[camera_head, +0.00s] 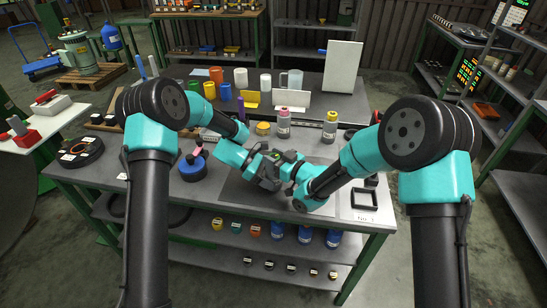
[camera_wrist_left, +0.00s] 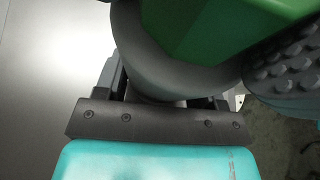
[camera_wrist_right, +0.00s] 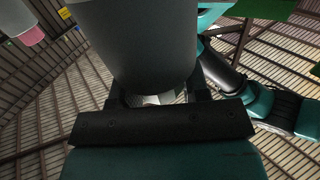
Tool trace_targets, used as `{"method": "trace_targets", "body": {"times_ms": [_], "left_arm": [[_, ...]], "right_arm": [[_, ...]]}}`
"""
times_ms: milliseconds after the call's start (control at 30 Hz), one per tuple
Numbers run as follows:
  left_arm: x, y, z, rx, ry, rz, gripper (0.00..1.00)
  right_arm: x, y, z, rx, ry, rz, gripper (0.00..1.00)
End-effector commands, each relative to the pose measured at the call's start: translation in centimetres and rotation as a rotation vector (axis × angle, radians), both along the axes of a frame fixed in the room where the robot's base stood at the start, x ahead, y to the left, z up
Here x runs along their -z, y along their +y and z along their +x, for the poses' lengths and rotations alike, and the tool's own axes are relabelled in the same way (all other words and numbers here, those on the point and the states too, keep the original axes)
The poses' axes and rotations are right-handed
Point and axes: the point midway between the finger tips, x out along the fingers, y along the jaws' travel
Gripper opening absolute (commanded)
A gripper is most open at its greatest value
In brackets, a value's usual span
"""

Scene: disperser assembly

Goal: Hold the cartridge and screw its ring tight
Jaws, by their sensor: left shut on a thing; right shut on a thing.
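My left gripper (camera_head: 268,176) is over the middle of the bench, close against my right gripper (camera_head: 287,168), which is partly covered by the arms. In the left wrist view, my left jaws are shut on a round grey part of the cartridge (camera_wrist_left: 148,62), and a faceted green part (camera_wrist_left: 205,30) is in front of it. In the right wrist view, my right jaws are shut on a smooth dark grey cylindrical part of the cartridge (camera_wrist_right: 138,40). I cannot tell which grey surface is the ring, or how tightly it sits. The arms mostly hide the cartridge in the head view.
A pink-capped bottle (camera_head: 283,124) and a yellow-capped bottle (camera_head: 330,127) stand behind the grippers. A blue round object (camera_head: 193,167) lies to the left. A black square frame (camera_head: 365,198) is at the bench's right front. Cups and a white board (camera_head: 342,70) stand behind.

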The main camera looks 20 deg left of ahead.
Motion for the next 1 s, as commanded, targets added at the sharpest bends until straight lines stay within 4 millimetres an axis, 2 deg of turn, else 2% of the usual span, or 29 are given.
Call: {"method": "trace_targets", "body": {"times_ms": [600,967,1000], "left_arm": [[-0.02,-0.03,-0.03,0.001,0.0,0.0,0.24],[-0.01,-0.04,-0.03,0.001,0.0,-0.001,0.24],[-0.01,-0.04,-0.03,0.001,0.0,-0.001,0.24]], "right_arm": [[-0.05,0.04,0.04,0.241,0.0,0.002,0.19],[-0.03,-0.03,0.06,0.253,0.0,0.001,0.19],[-0.02,-0.03,0.06,0.253,0.0,0.001,0.46]]}}
